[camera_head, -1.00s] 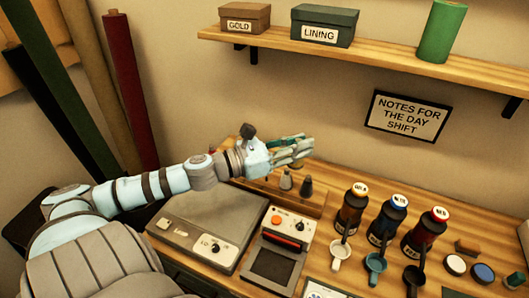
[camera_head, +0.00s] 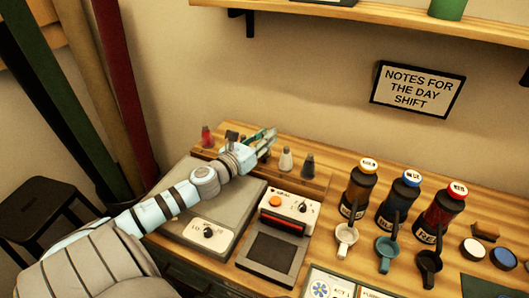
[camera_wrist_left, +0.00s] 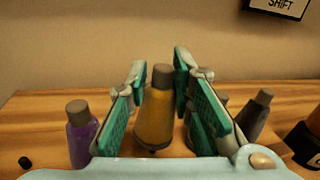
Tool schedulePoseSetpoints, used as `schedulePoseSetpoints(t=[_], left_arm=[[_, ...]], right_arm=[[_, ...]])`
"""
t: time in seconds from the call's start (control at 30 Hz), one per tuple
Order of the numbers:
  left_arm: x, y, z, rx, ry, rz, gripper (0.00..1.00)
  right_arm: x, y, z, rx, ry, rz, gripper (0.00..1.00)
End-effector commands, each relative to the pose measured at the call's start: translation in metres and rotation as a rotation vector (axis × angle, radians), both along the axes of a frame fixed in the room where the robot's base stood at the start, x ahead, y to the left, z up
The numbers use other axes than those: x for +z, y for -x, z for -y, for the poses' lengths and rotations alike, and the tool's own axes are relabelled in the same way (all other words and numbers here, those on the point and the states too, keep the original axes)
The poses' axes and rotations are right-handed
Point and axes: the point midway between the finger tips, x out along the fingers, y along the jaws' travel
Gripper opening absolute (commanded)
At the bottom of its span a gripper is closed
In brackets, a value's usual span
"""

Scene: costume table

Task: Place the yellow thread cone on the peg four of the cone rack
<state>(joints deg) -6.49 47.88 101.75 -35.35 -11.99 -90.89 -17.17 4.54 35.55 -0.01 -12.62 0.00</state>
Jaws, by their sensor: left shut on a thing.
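The yellow thread cone (camera_wrist_left: 155,115) with a grey top stands upright between the green-padded fingers of my left gripper (camera_wrist_left: 160,75) in the left wrist view. The gripper is shut on it. A small dark bit shows under its base; I cannot tell whether it is seated on a peg. In the head view my left gripper (camera_head: 264,142) is over the wooden cone rack (camera_head: 318,184), between a red cone (camera_head: 207,137) and a white cone (camera_head: 286,160), and hides the yellow cone. A dark grey cone (camera_head: 308,166) stands at the rack's right. My right gripper is out of view.
A purple cone (camera_wrist_left: 82,138) stands left of the yellow one, close to the left finger. A grey scale (camera_head: 205,232) and a device with an orange button (camera_head: 285,222) stand in front of the rack. Several bottles (camera_head: 360,190) and cups (camera_head: 346,236) are to the right.

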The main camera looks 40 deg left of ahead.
Motion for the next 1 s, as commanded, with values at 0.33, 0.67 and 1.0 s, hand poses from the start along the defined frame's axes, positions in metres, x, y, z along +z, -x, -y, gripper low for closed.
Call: schedulePoseSetpoints(t=[0.33, 0.67, 1.0], left_arm=[[-0.029, 0.0, 0.0, 0.001, -0.001, -0.001, 0.0], [-0.031, 0.0, 0.0, 0.001, 0.0, -0.001, 0.42], [-0.031, 0.004, -0.001, 0.001, -0.006, -0.006, 0.42]], right_arm=[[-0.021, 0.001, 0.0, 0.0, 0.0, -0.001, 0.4], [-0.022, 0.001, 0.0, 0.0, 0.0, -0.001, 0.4], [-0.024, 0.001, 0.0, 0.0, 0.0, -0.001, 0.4]])
